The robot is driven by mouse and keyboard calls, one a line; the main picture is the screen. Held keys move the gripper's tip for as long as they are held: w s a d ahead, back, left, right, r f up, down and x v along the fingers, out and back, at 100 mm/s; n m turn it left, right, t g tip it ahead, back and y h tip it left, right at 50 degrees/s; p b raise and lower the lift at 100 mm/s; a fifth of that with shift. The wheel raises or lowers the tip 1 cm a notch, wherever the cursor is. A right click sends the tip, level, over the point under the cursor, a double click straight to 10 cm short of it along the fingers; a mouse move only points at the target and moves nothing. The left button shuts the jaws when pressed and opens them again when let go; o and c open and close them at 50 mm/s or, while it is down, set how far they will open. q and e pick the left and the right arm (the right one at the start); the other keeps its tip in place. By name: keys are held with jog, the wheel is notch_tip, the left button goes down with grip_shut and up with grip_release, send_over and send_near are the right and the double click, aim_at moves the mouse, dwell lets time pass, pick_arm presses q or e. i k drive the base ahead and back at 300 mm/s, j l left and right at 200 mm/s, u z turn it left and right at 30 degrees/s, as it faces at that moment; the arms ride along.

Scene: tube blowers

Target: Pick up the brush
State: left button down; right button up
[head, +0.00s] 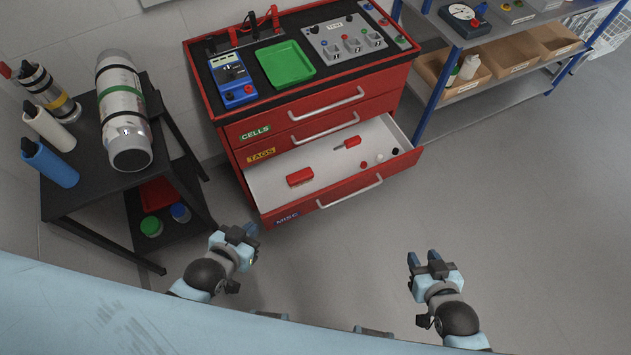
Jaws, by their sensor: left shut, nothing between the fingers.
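The open bottom drawer (335,172), labelled MISC, holds a small red-handled item (351,142) with a dark narrow end pointing left; it may be the brush, but it is too small to be sure. A red block-like item (300,177) lies nearer the drawer's left front. My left gripper (249,231) is shut and empty, in front of the cabinet's lower left corner. My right gripper (423,256) is open and empty over the floor, to the right of the drawer's front. Neither gripper touches anything in the drawer.
The red cabinet (228,133) carries a blue meter (232,80) and a green tray (286,64). A black cart (90,193) with cylinders stands at left. A blue-framed shelf (428,90) with bins stands at back right. The floor at right is clear.

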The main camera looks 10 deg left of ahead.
aim_at(300, 177)
jog(key=i+j+u, duration=0.15)
jog(key=u, duration=0.3)
jog(key=i+j+u, duration=0.25)
jog(key=u, duration=0.25)
jog(key=i+j+u, duration=0.15)
jog(key=u, duration=0.3)
jog(key=i, duration=0.05)
